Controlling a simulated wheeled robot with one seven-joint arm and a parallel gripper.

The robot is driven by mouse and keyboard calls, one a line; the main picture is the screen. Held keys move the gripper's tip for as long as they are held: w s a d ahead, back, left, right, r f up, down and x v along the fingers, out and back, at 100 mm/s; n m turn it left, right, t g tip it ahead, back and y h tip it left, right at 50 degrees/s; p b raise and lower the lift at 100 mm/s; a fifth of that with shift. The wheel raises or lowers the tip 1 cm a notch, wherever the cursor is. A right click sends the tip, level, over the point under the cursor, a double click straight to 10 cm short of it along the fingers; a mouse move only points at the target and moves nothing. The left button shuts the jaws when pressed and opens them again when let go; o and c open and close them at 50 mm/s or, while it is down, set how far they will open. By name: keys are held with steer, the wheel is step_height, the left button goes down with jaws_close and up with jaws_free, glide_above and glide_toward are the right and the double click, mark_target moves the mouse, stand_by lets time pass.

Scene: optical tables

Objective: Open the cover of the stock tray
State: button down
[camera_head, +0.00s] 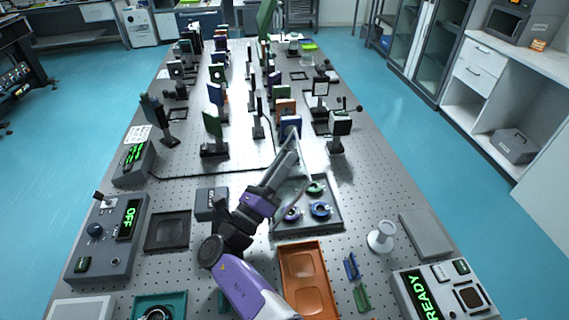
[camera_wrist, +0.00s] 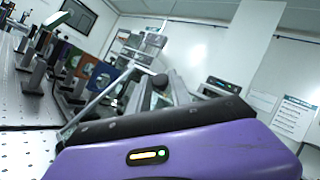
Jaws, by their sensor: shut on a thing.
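The stock tray (camera_head: 337,222) is a dark grey square tray on the optical table, right of my gripper's wrist in the head view. The cover (camera_head: 305,165) shows as a thin grey frame tilted up above the tray's far side. Its frame bars also show in the wrist view (camera_wrist: 98,100). My gripper (camera_head: 292,146) reaches over the tray's left part and is shut on the cover's edge. The exact contact is too small to see, and the arm hides part of the tray.
An orange tray (camera_head: 308,288) lies just in front of the stock tray. A dark square tray (camera_head: 167,231) and an OFF controller (camera_head: 108,238) stand left. A white round stand (camera_head: 381,237) and a READY box (camera_head: 445,292) are right. Several mounted optics (camera_head: 213,125) crowd the far table.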

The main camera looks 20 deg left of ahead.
steer(key=c, duration=1.3)
jaws_free()
steer(key=shift+o, duration=0.2)
steer(key=shift+r, duration=0.1)
step_height(320, 180, up, 20)
steer(key=p, duration=0.3)
